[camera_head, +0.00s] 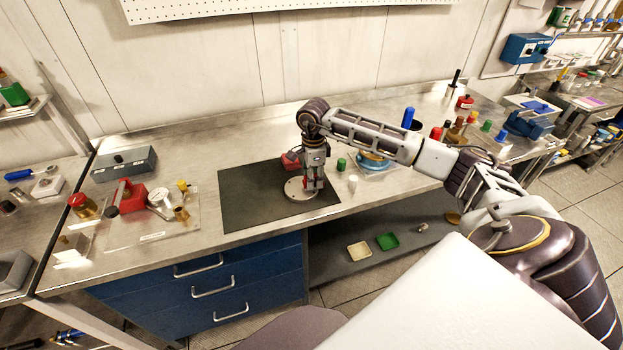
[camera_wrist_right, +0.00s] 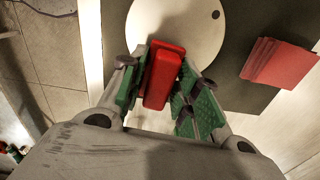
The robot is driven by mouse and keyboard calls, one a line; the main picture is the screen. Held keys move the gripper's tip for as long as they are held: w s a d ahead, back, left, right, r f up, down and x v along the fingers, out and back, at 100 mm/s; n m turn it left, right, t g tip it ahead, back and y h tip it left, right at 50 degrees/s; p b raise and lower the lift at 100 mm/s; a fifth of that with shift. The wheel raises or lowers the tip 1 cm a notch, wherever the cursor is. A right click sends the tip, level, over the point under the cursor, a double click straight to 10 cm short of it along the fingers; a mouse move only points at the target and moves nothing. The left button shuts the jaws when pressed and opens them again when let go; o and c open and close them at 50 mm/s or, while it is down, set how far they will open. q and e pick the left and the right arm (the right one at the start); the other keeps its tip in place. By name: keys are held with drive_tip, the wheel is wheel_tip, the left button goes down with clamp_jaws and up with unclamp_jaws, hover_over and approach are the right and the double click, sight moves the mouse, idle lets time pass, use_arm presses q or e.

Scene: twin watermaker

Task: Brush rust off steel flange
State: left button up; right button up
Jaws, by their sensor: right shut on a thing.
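The steel flange (camera_head: 296,191) is a pale flat disc lying on the dark mat (camera_head: 241,200). It also shows at the top of the right wrist view (camera_wrist_right: 205,22), with a dark hole near its rim. My right gripper (camera_head: 313,186) points down over the flange's right part. In the right wrist view my right gripper (camera_wrist_right: 163,92) is shut on a red block, probably the brush (camera_wrist_right: 163,75), held between green finger pads. Its bristles are hidden, so I cannot tell whether it touches the flange. My left gripper is not in view.
A red pad-like block (camera_wrist_right: 278,63) lies on the mat beside the flange; it also shows in the head view (camera_head: 290,161). A green cap (camera_head: 341,164) and a white cup (camera_head: 352,184) stand right of the mat. A clear tray (camera_head: 152,237) with parts lies left.

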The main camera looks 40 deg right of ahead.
drive_tip(key=shift+d+r, duration=0.15)
drive_tip(key=shift+r, duration=0.65)
drive_tip(key=shift+w+a+r+p, duration=0.1)
drive_tip(key=shift+a+r+p, duration=0.15)
drive_tip(key=shift+r, duration=0.2)
drive_tip(key=shift+a+r+p, duration=0.1)
drive_tip(key=shift+r+p, duration=0.1)
drive_tip(key=shift+r, duration=0.2)
drive_tip(key=shift+d+r+p, duration=0.2)
drive_tip(key=shift+r+p, duration=0.2)
drive_tip(key=shift+r, duration=0.35)
drive_tip(key=shift+r+p, duration=0.4)
drive_tip(key=shift+r, duration=0.75)
drive_tip(key=shift+a+r+p, duration=0.1)
drive_tip(key=shift+r+p, duration=0.35)
drive_tip(key=shift+r, duration=0.15)
